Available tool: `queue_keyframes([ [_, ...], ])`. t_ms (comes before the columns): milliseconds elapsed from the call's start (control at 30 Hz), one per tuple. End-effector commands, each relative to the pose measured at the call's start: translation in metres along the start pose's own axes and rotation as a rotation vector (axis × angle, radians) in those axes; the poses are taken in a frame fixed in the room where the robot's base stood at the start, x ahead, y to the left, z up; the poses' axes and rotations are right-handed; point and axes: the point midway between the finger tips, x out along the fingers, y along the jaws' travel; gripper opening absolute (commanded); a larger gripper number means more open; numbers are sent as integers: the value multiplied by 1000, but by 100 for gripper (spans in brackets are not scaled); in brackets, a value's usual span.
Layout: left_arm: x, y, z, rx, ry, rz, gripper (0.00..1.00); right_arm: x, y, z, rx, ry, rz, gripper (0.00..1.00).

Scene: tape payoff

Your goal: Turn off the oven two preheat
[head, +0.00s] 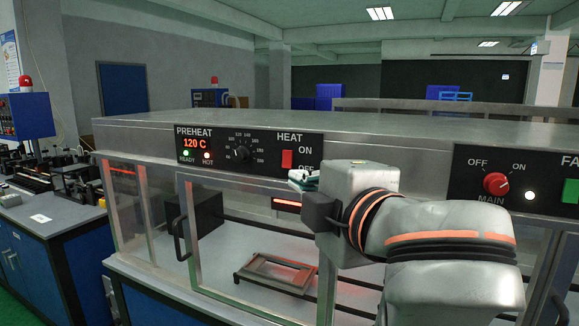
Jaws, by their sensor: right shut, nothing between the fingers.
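The oven's preheat panel (249,151) is on the front left, reading 120 C, with a green READY light and a red HOT light lit. A black dial (241,153) sits at its middle. The red HEAT rocker switch (287,159) stands beside the labels ON and OFF; its position is hard to tell. My right gripper (298,178) is shut and empty just below the switch, close to the panel; I cannot tell whether it touches. My left gripper is not in view.
A second panel on the right has a red MAIN knob (495,183), a lit white lamp and a green switch (571,191). Glass doors with a handle (179,237) close the oven front. Inside lies a metal frame (275,273). A blue workbench (45,250) stands left.

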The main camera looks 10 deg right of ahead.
Motion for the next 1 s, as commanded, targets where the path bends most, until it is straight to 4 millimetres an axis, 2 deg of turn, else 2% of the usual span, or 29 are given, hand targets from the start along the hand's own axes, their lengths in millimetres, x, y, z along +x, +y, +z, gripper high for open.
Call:
queue_keyframes([
  [367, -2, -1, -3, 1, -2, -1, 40, 4, 1, 0, 2, -2, -1, 0],
  [567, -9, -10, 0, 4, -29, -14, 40, 17, 2, 1, -1, -4, -3, 0],
  [667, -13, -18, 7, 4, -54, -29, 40, 25, 2, 2, -1, -5, -4, 0],
  [800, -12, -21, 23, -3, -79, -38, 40, 50, -1, 2, -1, -7, -3, 0],
  [1000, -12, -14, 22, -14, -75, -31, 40, 90, -2, 1, 1, -4, -3, 0],
])
